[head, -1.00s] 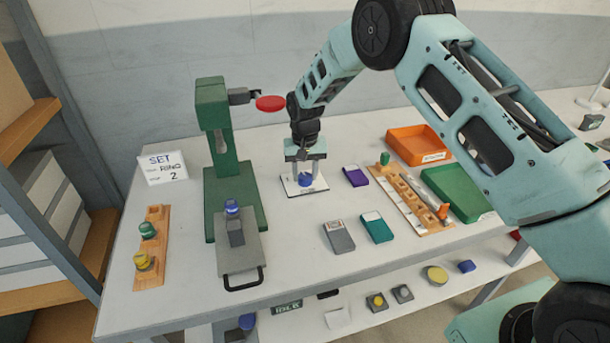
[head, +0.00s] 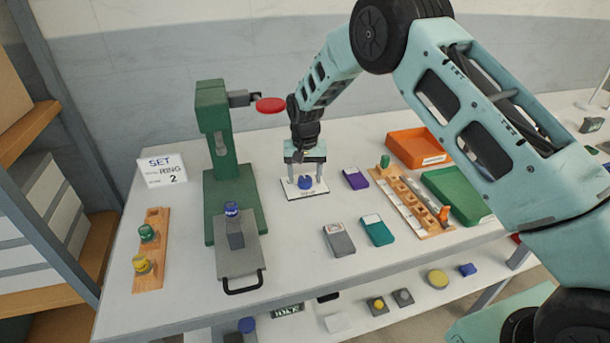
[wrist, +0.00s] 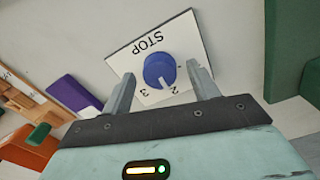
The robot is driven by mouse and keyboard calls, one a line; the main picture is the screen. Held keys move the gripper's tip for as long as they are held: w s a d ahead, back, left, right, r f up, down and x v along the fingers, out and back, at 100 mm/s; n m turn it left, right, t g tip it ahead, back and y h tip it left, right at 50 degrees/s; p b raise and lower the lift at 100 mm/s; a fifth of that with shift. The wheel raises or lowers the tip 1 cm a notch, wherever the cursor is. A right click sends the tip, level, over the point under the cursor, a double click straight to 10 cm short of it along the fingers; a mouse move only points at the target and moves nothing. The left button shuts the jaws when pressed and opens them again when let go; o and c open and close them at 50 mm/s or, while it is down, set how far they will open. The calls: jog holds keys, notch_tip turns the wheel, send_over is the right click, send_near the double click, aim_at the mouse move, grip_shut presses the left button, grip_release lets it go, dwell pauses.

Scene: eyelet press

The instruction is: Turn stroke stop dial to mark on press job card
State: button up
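The stroke stop dial (head: 305,182) is a round blue knob on a white plate marked STOP (head: 318,190), flat on the table. In the wrist view the dial (wrist: 159,70) shows a pale pointer directed at or very near the 2; a 3 sits to its left. My gripper (wrist: 160,72) is open, with one finger on each side of the dial and visible gaps to it. In the head view my gripper (head: 305,175) points down over the plate. The press job card (head: 162,170) at left reads SET, RING and a 2; its small print is unclear.
A green press (head: 212,130) with a red disc (head: 270,105) stands left of my gripper. A purple block (head: 355,178), a grey box (head: 339,240) and a teal box (head: 377,230) lie to the right and front. A wooden rack (head: 410,200) and orange tray (head: 400,135) are farther right.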

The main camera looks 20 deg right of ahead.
aim_at(305, 178)
notch_tip(305, 178, up, 17)
jog(key=b, duration=0.2)
jog(key=shift+r+b, duration=0.2)
jog(key=shift+b, duration=0.15)
dwell(0.3)
